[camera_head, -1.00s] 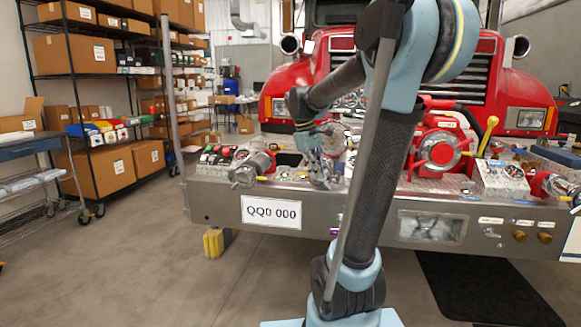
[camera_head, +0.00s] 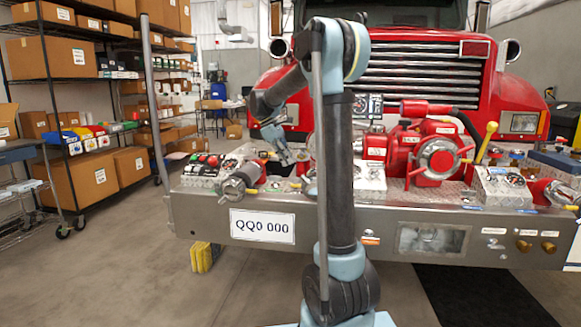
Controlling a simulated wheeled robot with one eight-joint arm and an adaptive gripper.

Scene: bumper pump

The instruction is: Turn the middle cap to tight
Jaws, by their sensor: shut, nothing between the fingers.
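A row of fittings sits along the fire truck's steel front bumper (camera_head: 480,226). A metal cap (camera_head: 308,186) near the middle-left of the bumper is mostly hidden behind my arm; its tightness cannot be seen. Another capped outlet (camera_head: 240,183) is to its left, and one more (camera_head: 560,194) is at the far right. My gripper (camera_head: 286,157) points down above the bumper, between the left outlet and the partly hidden cap. It is shut and empty, and appears apart from both.
A red pump with a large round silver cover (camera_head: 438,158) stands right of my arm. A yellow-handled lever (camera_head: 488,140) rises beside it. A control panel with colored knobs (camera_head: 208,164) is at left.

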